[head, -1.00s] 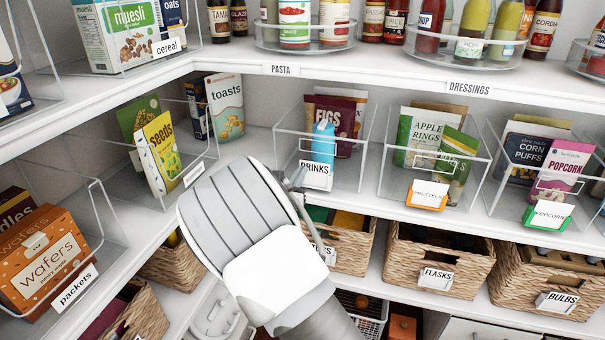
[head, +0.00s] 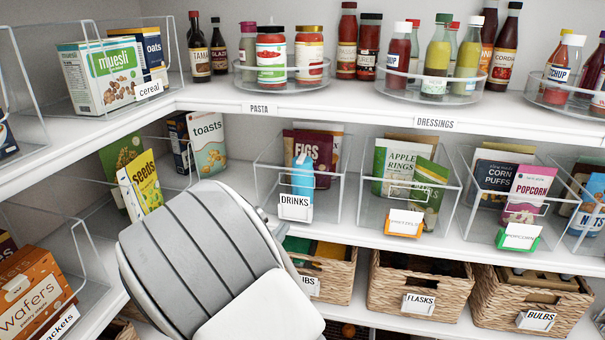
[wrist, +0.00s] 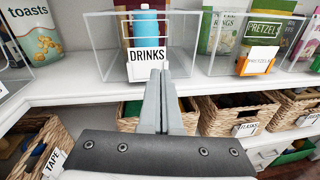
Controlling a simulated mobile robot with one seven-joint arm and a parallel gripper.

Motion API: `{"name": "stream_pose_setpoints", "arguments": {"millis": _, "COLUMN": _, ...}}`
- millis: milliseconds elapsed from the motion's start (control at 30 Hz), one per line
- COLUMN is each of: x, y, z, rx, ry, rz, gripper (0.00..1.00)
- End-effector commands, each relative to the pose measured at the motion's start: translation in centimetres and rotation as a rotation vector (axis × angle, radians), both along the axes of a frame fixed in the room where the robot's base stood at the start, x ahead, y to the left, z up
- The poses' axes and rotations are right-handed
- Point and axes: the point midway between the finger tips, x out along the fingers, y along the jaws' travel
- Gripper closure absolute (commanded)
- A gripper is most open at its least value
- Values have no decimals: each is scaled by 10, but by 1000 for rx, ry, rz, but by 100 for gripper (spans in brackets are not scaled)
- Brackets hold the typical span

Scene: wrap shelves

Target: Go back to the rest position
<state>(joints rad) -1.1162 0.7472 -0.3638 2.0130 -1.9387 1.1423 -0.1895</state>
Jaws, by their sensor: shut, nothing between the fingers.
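My gripper (wrist: 161,98) shows in the wrist view with its two fingers together and nothing between them. It points toward the shelf edge just below the bin with the DRINKS label (wrist: 147,56). In the head view my arm covers the lower middle, and the fingers are mostly hidden behind it. The clear DRINKS bin (head: 260,187) holds a blue item (head: 302,180) and a FIGS packet (head: 313,152). From these views I cannot tell whether the fingertips touch the label or shelf.
Clear bins line the middle shelf, including one with a pretzels label (head: 404,222). Woven baskets stand below, one labelled FLASKS (head: 418,304). The upper shelf (head: 330,103) holds bottles and jars. A wafers box (head: 35,295) is at left.

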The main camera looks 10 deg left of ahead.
Motion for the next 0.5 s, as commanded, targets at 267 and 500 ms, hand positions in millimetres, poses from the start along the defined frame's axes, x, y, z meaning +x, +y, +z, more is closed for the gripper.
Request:
{"name": "stream_pose_setpoints", "arguments": {"millis": 267, "x": -20, "y": -151, "z": 73, "rx": 431, "ry": 41, "rz": -472, "gripper": 100}}
{"name": "stream_pose_setpoints", "arguments": {"millis": 500, "x": -79, "y": -243, "z": 109, "rx": 834, "ry": 42, "rz": -841, "gripper": 100}}
